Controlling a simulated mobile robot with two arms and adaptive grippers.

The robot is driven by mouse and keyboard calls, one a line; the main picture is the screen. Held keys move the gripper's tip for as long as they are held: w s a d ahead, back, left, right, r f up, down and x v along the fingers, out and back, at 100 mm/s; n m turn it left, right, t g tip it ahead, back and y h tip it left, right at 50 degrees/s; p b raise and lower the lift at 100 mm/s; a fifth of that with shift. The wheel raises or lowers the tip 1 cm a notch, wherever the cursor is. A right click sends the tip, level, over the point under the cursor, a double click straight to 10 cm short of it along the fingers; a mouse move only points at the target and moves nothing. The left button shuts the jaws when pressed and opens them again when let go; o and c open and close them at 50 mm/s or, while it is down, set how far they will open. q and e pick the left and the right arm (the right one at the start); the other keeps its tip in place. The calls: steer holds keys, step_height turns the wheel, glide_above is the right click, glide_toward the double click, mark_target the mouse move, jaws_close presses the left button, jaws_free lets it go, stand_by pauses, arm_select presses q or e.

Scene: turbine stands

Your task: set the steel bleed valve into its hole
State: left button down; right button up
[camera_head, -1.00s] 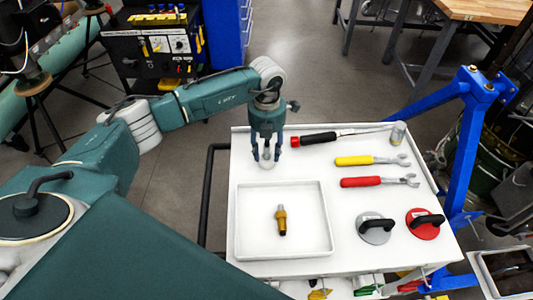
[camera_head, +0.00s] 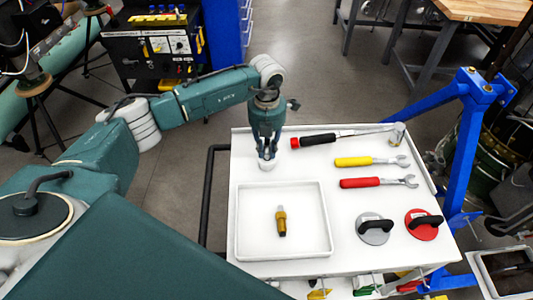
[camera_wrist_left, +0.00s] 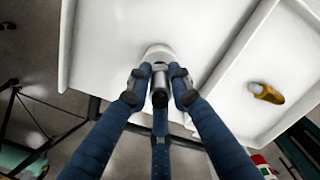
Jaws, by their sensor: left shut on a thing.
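My left gripper (camera_head: 267,152) is over the white table top (camera_head: 340,218), behind the tray, pointing down. Its fingers are shut on the steel bleed valve (camera_wrist_left: 160,76), a small silver and dark cylinder between the fingertips in the left wrist view. A white round piece (camera_head: 267,165) sits right under the fingertips; it also shows in the wrist view (camera_wrist_left: 158,51). I cannot tell whether the valve still rests in it. I cannot make out the valve's hole. My right gripper is not in view.
A white tray (camera_head: 240,222) holds a brass fitting (camera_head: 281,220). To the right lie a red-and-black tool (camera_head: 318,139), yellow (camera_head: 355,161) and red (camera_head: 365,182) wrenches, a small metal cup (camera_head: 397,135) and grey (camera_head: 373,236) and red (camera_head: 422,229) suction-cup-like discs.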

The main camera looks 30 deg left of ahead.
mark_target(267, 144)
arm_select(q)
steer(key=shift+r, duration=0.1)
steer(key=shift+r+p, duration=1.15)
steer(key=shift+r, duration=0.75)
